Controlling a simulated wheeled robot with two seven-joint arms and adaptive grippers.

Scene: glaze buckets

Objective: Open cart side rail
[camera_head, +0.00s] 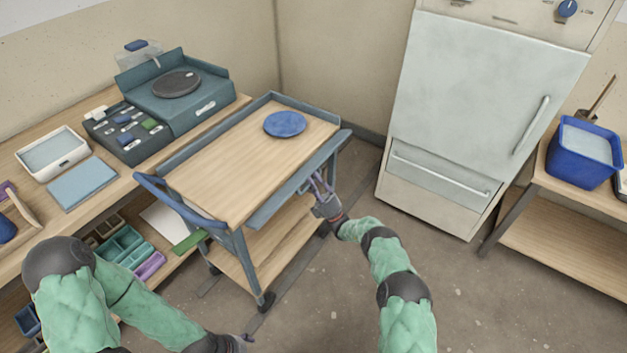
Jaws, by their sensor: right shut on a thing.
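The cart (245,165) has a wooden top and a blue-grey frame with a blue push handle (165,195) at its near left end. Its side rail (284,194) on the right side lies along and slightly below the edge of the top, which looks open on that side. My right gripper (318,184) is at this rail, right of its middle, shut on it; the fingers partly cover the contact. My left gripper (242,342) shows only in part at the bottom edge, low and away from the cart, and its fingers are unclear.
A blue round plate (285,124) lies on the cart top. A workbench (100,205) with trays and a turntable unit (180,95) stands left of the cart. A pale cabinet (485,90) and a shelf with a blue bucket (582,155) stand right. Floor in front is clear.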

